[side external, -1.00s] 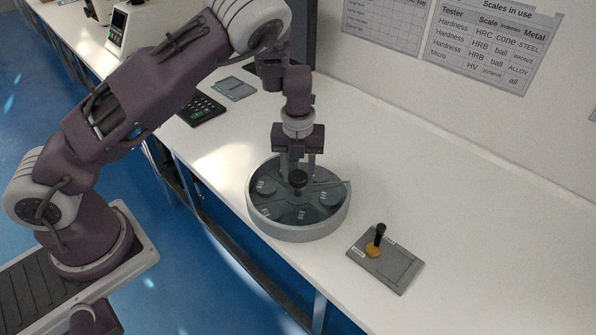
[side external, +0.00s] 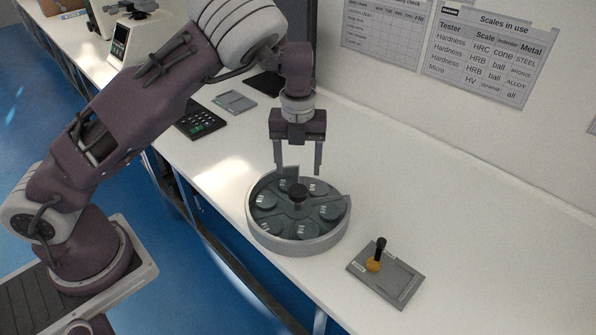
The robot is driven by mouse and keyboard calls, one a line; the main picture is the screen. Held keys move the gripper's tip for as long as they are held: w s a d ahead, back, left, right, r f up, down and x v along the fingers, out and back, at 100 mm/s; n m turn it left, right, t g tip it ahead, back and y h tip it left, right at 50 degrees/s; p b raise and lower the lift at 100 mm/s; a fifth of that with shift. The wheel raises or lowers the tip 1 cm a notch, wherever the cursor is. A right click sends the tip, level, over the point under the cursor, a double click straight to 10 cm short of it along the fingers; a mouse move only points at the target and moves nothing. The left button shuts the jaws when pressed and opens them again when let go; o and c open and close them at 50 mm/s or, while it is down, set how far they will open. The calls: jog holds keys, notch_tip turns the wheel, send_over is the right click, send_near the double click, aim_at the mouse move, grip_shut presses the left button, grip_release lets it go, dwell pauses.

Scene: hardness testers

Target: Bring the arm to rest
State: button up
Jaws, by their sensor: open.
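My gripper (side external: 299,172) is open and empty, with its two fingers pointing down. It hangs above the back of a round grey dish (side external: 297,246), apart from the dish's contents as far as I can tell. The dish holds several round discs, some with small labels, and a dark knob (side external: 298,192) at its centre. A transparent cover seems to lie over part of it, with a raised edge at the back and right.
A black keypad (side external: 201,121), a grey pad (side external: 235,102) and a white device (side external: 129,40) stand further back. The bench's right side is clear.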

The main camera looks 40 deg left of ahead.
jog(key=s+d+r+m+t+h, duration=0.1)
jog(key=s+d+r+m+h, duration=0.1)
jog(key=s+r+m, duration=0.75)
jog(key=s+d+r+m+h, duration=0.2)
jog(key=s+r+m, duration=0.4)
jog(key=m, duration=0.7)
jog(key=s+a+r+m+t+y, duration=0.1)
jog(key=s+r+m+t+y, duration=0.1)
jog(key=s+m, duration=0.4)
jog(key=s+a+r+m+t+y, duration=0.2)
jog(key=s+m, duration=0.4)
jog(key=m, duration=0.9)
jog(key=shift+r+m+t, duration=0.3)
jog(key=shift+r+m, duration=0.05)
jog(key=shift+r, duration=0.05)
jog(key=shift+a, duration=0.1)
